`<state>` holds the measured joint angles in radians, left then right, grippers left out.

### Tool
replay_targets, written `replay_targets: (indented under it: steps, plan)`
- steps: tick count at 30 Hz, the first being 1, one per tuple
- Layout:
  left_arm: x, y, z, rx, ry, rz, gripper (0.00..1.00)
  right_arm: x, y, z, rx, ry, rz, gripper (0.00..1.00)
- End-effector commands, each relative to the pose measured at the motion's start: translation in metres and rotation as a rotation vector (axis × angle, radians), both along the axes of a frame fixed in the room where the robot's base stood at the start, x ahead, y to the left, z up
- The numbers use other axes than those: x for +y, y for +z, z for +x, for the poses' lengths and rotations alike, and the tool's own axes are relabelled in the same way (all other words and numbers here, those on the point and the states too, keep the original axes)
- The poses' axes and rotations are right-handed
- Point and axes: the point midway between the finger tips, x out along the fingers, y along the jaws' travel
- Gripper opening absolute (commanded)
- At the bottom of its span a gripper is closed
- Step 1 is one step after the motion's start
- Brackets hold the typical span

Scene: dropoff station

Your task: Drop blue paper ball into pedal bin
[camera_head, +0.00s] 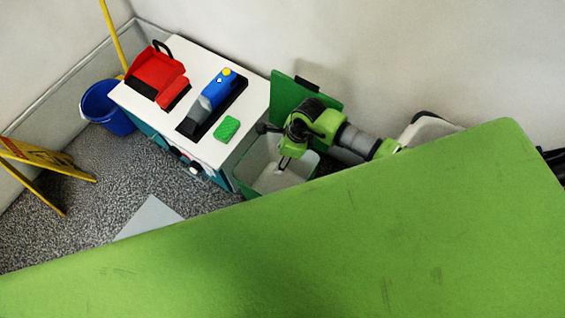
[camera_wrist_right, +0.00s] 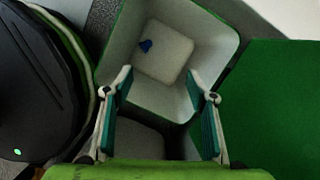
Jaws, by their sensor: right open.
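The pedal bin (camera_head: 265,175) stands beside the white cabinet, with its green lid (camera_head: 288,92) raised and its pale inside showing. In the right wrist view, I look down into the bin (camera_wrist_right: 215,50). The small blue paper ball (camera_wrist_right: 146,45) lies on the bin's floor, near one corner. My right gripper (camera_head: 285,162) is over the bin's mouth, pointing down. In the right wrist view its two fingers (camera_wrist_right: 161,105) are spread apart with nothing between them. The ball cannot be made out in the head view. My left gripper is out of view.
Left of the bin, the white-topped cabinet (camera_head: 185,52) holds a red dustpan-like item (camera_head: 155,75), a blue bottle (camera_head: 213,93) and a green sponge (camera_head: 227,128). A blue bucket (camera_head: 107,108) and yellow floor sign (camera_head: 45,157) stand farther left. A wall runs behind.

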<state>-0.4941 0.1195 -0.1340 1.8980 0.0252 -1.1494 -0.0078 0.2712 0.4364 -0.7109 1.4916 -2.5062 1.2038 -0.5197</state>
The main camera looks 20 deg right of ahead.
Motion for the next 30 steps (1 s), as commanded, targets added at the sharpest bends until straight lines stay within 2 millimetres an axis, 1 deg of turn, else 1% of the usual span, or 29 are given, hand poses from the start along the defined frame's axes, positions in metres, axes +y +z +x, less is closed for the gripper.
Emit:
replay_targets:
  steps: [9,12,15,20,27,30]
  plan:
    - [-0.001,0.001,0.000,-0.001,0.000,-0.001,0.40,-0.017,0.064,-0.008,-0.005,0.003,-0.001,0.52]
    - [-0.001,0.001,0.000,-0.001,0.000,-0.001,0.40,-0.021,0.080,-0.011,-0.003,0.002,-0.002,0.52]
    - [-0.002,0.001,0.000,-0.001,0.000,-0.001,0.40,-0.023,0.092,-0.012,-0.003,0.001,-0.001,0.52]
    - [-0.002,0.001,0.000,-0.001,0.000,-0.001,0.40,-0.025,0.101,-0.014,0.000,0.001,0.000,0.52]
    - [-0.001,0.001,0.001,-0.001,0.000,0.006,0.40,-0.025,0.101,-0.014,0.000,0.001,0.000,0.52]
    - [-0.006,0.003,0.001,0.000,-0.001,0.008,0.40,-0.025,0.101,-0.014,0.000,0.001,0.000,0.52]
